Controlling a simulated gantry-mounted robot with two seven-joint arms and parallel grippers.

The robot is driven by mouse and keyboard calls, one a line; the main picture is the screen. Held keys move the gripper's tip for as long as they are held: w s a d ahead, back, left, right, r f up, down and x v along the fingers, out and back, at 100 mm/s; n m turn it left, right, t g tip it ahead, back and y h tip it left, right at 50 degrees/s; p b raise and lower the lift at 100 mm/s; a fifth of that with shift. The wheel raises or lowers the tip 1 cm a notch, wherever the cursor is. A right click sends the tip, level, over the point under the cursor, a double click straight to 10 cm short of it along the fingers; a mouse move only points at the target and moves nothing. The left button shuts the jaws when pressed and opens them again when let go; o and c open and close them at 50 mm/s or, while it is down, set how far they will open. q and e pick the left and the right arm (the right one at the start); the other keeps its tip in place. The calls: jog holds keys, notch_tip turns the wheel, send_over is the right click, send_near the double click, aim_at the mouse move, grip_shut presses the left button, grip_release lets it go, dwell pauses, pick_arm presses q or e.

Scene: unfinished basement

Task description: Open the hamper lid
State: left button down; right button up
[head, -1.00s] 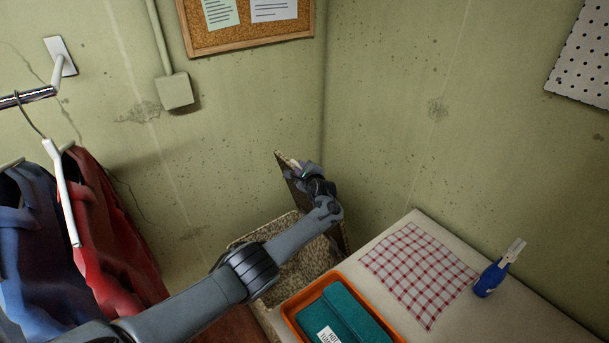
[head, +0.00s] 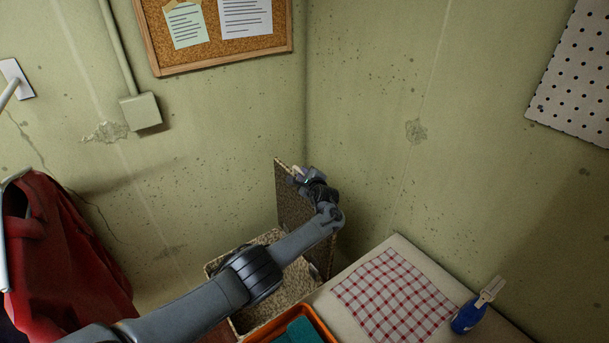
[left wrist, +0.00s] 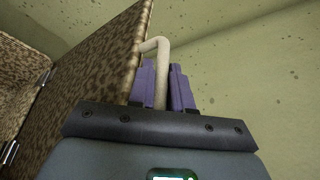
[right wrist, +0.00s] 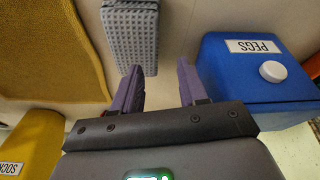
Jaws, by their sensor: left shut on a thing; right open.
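The hamper (head: 285,290) is a speckled brown box in the corner, left of the white table, partly hidden by my left arm. Its lid (head: 287,200) stands raised, close to upright, and the hamper's opening shows. In the left wrist view the lid (left wrist: 95,75) rises at the left, with hinges at its lower edge and a cream handle (left wrist: 155,46) on its outer face. My left gripper (head: 303,173) is at the lid's upper part. Its fingers (left wrist: 163,85) are shut on the handle. My right gripper (right wrist: 160,88) is open and empty, seen only in the right wrist view.
The white table (head: 400,316) holds a checked cloth (head: 393,292), a blue bottle (head: 468,318) and an orange tray (head: 318,322). Red clothing (head: 65,250) hangs left. Near my right gripper are a grey waffle-textured item (right wrist: 130,40) and a blue PEGS box (right wrist: 250,85).

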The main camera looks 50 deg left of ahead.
pick_arm(q)
jog(key=c, duration=1.4)
grip_release()
jog(key=shift+s+f, duration=0.1)
pick_arm(e)
jog(key=shift+w+r, duration=0.1)
pick_arm(q)
jog(key=shift+s+d+r+p, duration=0.15)
jog(key=shift+d+r+p, duration=0.25)
jog(key=shift+d+p, duration=0.25)
pick_arm(e)
jog(key=shift+d+r, duration=0.1)
jog(key=shift+r, duration=0.55)
notch_tip(320, 180, up, 2)
jog(key=shift+r+p, duration=0.25)
jog(key=shift+p, duration=1)
pick_arm(q)
jog(key=v, duration=0.9)
jog(key=shift+s+d, duration=0.15)
jog(key=shift+s, duration=0.05)
jog(key=shift+f, duration=0.15)
